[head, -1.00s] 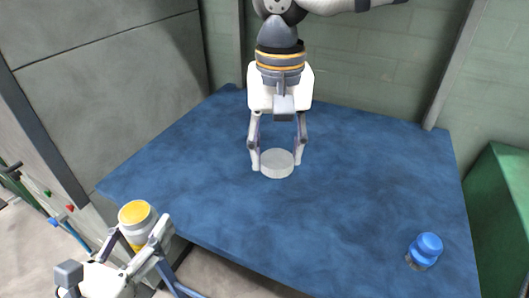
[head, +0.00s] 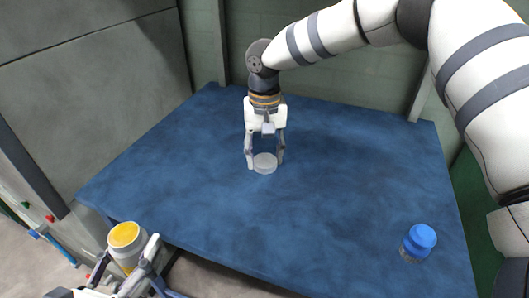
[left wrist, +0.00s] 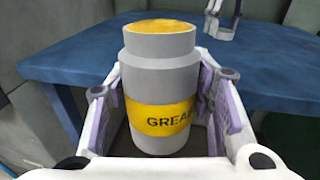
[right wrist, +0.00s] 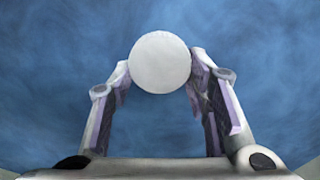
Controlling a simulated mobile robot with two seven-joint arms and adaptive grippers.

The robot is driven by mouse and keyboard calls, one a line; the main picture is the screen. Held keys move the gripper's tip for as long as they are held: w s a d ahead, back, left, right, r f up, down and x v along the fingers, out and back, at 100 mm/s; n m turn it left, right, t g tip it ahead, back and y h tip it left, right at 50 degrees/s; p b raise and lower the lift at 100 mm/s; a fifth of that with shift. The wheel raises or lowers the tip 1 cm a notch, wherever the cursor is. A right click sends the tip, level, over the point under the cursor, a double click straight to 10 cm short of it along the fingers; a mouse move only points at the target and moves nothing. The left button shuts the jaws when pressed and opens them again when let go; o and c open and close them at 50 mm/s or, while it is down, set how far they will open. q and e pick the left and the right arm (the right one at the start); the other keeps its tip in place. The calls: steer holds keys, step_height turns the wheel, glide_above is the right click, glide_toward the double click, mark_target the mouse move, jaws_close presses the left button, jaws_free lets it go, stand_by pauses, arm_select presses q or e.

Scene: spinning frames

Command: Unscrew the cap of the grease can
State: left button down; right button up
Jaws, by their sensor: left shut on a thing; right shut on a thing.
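The grey grease can (head: 126,248) with its yellow label is held upright off the table's near left edge. Its mouth is uncovered and shows yellow grease, also in the left wrist view (left wrist: 162,85). My left gripper (head: 130,258) is shut around the can's body. The pale round cap (head: 264,164) is apart from the can, low over the middle of the blue table. My right gripper (head: 264,156) points down and is shut on the cap, which shows as a white disc in the right wrist view (right wrist: 160,62). I cannot tell whether the cap touches the table.
The blue table (head: 330,200) is mostly bare. A small container with a blue top (head: 419,241) stands near its front right. A grey wall panel (head: 90,80) rises on the left. Coloured handles or rods (head: 45,225) show at the far left.

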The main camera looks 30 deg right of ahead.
steer(key=shift+f, duration=0.1)
steer(key=o, duration=1.3)
